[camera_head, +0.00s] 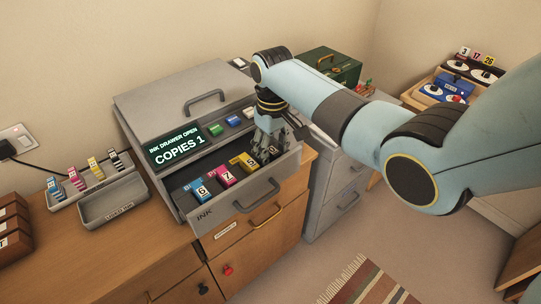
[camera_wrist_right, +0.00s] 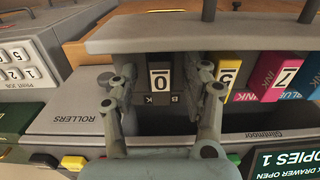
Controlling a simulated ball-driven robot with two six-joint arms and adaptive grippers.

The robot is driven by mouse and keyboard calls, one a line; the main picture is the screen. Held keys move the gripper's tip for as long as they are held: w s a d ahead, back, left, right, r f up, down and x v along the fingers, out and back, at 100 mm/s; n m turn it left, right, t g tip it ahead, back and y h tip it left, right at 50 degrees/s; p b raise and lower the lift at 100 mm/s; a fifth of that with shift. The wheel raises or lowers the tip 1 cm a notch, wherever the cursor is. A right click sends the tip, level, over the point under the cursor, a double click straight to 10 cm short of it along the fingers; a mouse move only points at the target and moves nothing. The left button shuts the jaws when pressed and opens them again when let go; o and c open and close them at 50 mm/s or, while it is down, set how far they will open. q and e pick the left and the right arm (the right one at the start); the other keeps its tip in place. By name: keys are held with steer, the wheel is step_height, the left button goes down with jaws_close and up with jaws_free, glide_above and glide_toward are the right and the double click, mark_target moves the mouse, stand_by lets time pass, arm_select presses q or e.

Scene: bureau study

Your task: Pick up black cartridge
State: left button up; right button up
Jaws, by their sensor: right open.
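The ink drawer (camera_head: 236,200) of the grey copier is pulled open. In the right wrist view, a black cartridge (camera_wrist_right: 160,62) marked 0 and BK sits in it. In the head view my gripper largely hides it. My right gripper (camera_head: 267,152) points down into the drawer. In the right wrist view its open fingers (camera_wrist_right: 160,84) stand on either side of the black cartridge; I cannot tell whether they touch it. Another black-banded cartridge (camera_head: 116,160) stands in the rack at left. My left gripper is not in view.
Blue (camera_head: 200,190), magenta (camera_head: 225,174) and yellow (camera_head: 245,163) cartridges share the drawer. An empty grey tray (camera_head: 113,207) lies in front of the cartridge rack (camera_head: 67,200). The copier display (camera_head: 177,144) reads "INK DRAWER OPEN, COPIES 1". A green box (camera_head: 330,65) stands behind.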

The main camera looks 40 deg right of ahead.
steer(key=shift+f, duration=0.3)
jaws_close()
steer(key=shift+r, duration=0.1)
